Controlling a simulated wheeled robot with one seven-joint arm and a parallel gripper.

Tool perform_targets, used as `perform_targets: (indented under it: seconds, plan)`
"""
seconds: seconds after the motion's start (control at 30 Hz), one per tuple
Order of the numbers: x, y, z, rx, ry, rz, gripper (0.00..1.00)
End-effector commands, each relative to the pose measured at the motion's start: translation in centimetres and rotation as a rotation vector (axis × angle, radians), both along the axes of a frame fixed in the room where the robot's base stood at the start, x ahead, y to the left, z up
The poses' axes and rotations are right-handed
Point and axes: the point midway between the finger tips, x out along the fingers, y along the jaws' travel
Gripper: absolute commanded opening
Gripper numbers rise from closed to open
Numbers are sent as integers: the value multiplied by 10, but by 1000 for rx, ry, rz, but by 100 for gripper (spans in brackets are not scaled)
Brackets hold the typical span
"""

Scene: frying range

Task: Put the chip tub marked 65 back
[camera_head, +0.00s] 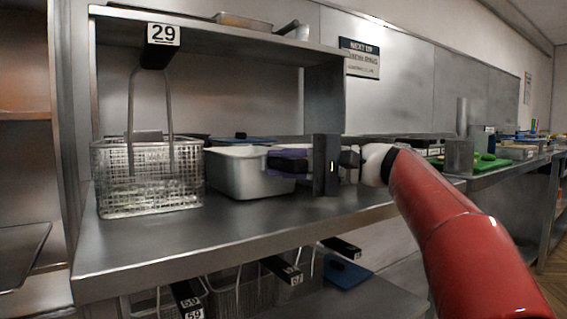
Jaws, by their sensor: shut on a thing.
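A rectangular steel tub (232,178) is at the steel counter, right of a wire basket. No number is readable on it, so I cannot confirm that it is the one marked 65. My gripper (274,162) reaches in from the right. Its dark fingers are shut at the tub's right end and cover part of its rim and wall. The finger contact is partly hidden, and I cannot tell whether the tub rests on the counter or is slightly raised.
A wire basket (150,185) with an upright handle tagged 29 (163,35) stands left of the tub. A steel shelf (225,32) runs above. More tagged handles (283,269) show below the counter (190,236). The counter front is bare.

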Motion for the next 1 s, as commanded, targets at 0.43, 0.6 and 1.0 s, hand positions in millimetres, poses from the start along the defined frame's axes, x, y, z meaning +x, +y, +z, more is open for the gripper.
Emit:
perform_targets:
  seconds: [0.43,0.6,1.0]
  plan:
    - [0,0,-4,-1,1,0,25]
    - [0,0,-4,0,1,0,47]
    - [-1,-13,-4,-1,1,-3,47]
